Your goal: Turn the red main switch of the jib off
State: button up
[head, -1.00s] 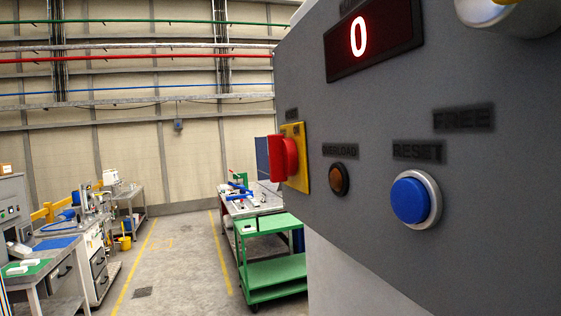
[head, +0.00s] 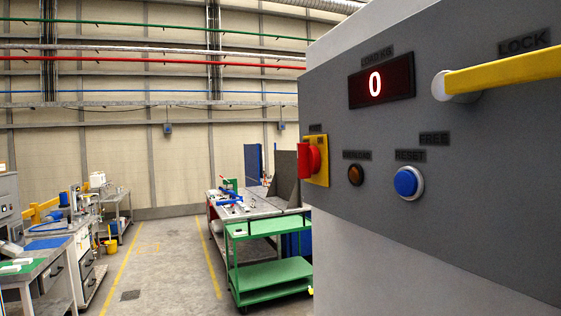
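The red main switch (head: 309,159) is a red knob on a yellow plate (head: 319,177), at the left end of the grey control panel (head: 440,190). I see the knob at a slant from the right side of the panel, and I cannot read the marks on the plate. My gripper is not in view, so its distance from the switch does not show.
The panel also carries a display (head: 381,82) reading 0, a dark orange overload lamp (head: 355,175), a blue reset button (head: 407,182) and a yellow lever (head: 505,72) sticking out. A green cart (head: 270,228) stands left of the panel. The floor aisle (head: 165,262) is clear.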

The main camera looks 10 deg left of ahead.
aim_at(309, 158)
jog(key=u, duration=0.25)
jog(key=i, duration=0.85)
jog(key=z, duration=0.2)
jog(key=k, duration=1.55)
jog(key=u, duration=0.6)
jog(key=i, duration=1.55)
jog(key=z, duration=1.35)
